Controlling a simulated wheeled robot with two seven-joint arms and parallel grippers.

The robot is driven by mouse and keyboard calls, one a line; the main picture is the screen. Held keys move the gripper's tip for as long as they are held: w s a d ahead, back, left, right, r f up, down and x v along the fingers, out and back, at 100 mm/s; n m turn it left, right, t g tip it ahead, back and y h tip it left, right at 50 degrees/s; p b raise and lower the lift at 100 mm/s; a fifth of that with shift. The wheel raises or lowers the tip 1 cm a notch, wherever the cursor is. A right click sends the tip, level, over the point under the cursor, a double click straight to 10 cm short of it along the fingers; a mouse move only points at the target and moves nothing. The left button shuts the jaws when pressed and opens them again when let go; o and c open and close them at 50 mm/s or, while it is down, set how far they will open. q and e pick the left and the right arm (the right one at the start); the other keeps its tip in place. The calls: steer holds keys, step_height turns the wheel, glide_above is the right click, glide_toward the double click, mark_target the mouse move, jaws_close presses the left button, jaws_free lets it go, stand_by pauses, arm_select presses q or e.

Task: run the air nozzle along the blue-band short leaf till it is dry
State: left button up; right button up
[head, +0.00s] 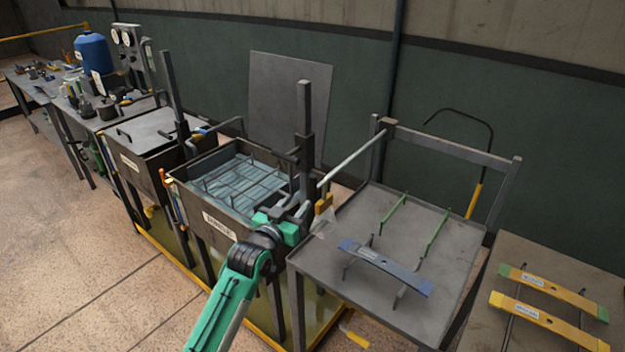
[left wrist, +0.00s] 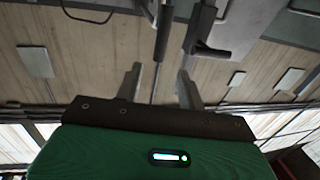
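The blue-band short leaf (head: 385,268) is a slate-blue strip with a pale label. It lies across thin rods on the grey table (head: 350,240), right of the tank. My left gripper (head: 304,208) is beside the tank's right post, well left of the leaf and apart from it. In the left wrist view its two fingers (left wrist: 160,86) stand apart, with a thin dark rod showing between them and nothing clearly gripped. A pale thin rod (head: 350,158) rises beside this gripper; I cannot tell if it is the air nozzle. My right gripper is not in view.
An open tank (head: 222,228) with a wire rack in liquid stands left of my gripper. A black hoop with a yellow end (head: 475,200) stands behind the table. A bench extends far left.

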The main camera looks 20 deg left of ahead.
mark_target(311, 184)
arm_select(q)
steer(key=w+p, duration=0.1)
steer(key=w, duration=0.2)
steer(key=w+d+p, duration=0.1)
steer(key=w, duration=0.2)
steer(key=w+p, duration=0.1)
steer(key=w, duration=0.2)
steer(key=shift+w+d, duration=0.15)
steer(key=shift+d, duration=0.05)
steer(key=shift+w+d, duration=0.1)
steer(key=shift+w, duration=0.65)
jaws_close()
